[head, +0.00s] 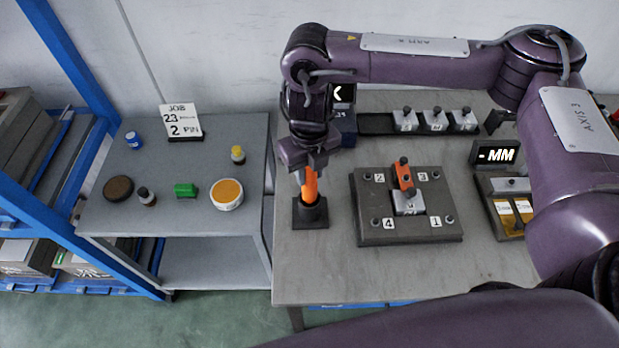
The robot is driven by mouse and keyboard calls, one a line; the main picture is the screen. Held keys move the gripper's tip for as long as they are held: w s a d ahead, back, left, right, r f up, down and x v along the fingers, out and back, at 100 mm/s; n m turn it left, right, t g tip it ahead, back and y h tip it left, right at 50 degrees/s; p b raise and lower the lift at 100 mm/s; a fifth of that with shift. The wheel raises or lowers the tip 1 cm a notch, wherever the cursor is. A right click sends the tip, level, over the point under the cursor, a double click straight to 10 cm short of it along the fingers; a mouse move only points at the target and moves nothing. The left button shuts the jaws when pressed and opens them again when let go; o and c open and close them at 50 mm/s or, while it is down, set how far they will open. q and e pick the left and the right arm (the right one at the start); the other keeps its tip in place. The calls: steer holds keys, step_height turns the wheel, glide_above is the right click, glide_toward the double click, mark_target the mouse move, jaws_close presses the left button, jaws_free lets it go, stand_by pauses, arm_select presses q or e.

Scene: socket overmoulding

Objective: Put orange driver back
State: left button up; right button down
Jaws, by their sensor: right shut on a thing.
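The orange driver (310,187) stands upright at the left of the workbench. Its lower end is at the dark square holder (310,212); I cannot tell how deep it sits in it. My right gripper (308,168) comes down from above and is shut on the top of the driver. My right arm reaches over the bench from the right side. My left gripper is not in view.
A dark mould plate (370,225) with numbered corners holds an orange and a metal block, right of the holder. Metal blocks (433,119) stand in a rack behind. A display (495,155) stands at right. A grey side table (100,215) holds small items.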

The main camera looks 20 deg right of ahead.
mark_target(309, 181)
steer(key=shift+f, duration=1.65)
steer(key=c, duration=1.1)
jaws_free()
step_height(309, 181, up, 12)
steer(key=shift+s+r, duration=0.1)
